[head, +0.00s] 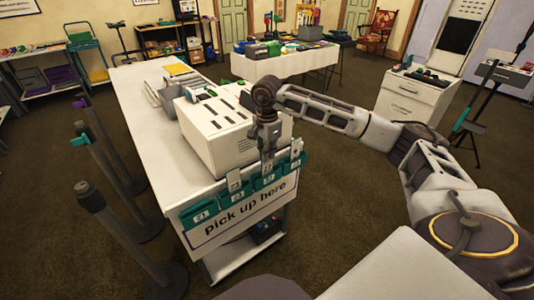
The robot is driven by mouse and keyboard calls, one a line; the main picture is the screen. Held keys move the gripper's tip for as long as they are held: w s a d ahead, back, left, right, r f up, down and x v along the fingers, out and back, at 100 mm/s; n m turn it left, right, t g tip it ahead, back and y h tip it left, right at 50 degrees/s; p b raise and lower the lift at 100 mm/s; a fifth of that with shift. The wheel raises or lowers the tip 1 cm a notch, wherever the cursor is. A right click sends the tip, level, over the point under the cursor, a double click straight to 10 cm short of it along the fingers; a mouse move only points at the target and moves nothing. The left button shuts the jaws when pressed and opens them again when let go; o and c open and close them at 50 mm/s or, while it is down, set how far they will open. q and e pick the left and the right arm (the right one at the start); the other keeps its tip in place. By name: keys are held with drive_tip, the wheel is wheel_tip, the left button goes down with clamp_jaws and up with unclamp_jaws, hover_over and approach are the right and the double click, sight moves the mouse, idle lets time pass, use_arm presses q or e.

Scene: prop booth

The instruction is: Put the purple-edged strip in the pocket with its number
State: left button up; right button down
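Several teal numbered pockets hang along the front edge of the white counter, above a "pick up here" sign. The leftmost pocket (201,215) looks empty. Pale strips stand up out of other pockets: one strip (234,181) left of my gripper and another strip (296,151) at the right end. My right gripper (267,150) points down over the pocket row, in front of the white slotted box. A narrow pale piece shows just below its fingers; whether it is held is too small to tell. No purple edge can be made out on any strip. My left gripper is out of view.
The white slotted box (222,128) stands on the counter (148,122), close behind my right gripper. A grey tray (172,98) is farther back. Dark queue posts (92,199) stand along the left side. A white cabinet (403,101) is at the right.

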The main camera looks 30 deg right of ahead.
drive_tip(key=c, duration=2.2)
unclamp_jaws()
drive_tip(key=o, duration=0.6)
drive_tip(key=shift+o, duration=0.2)
wheel_tip(320, 180, up, 12)
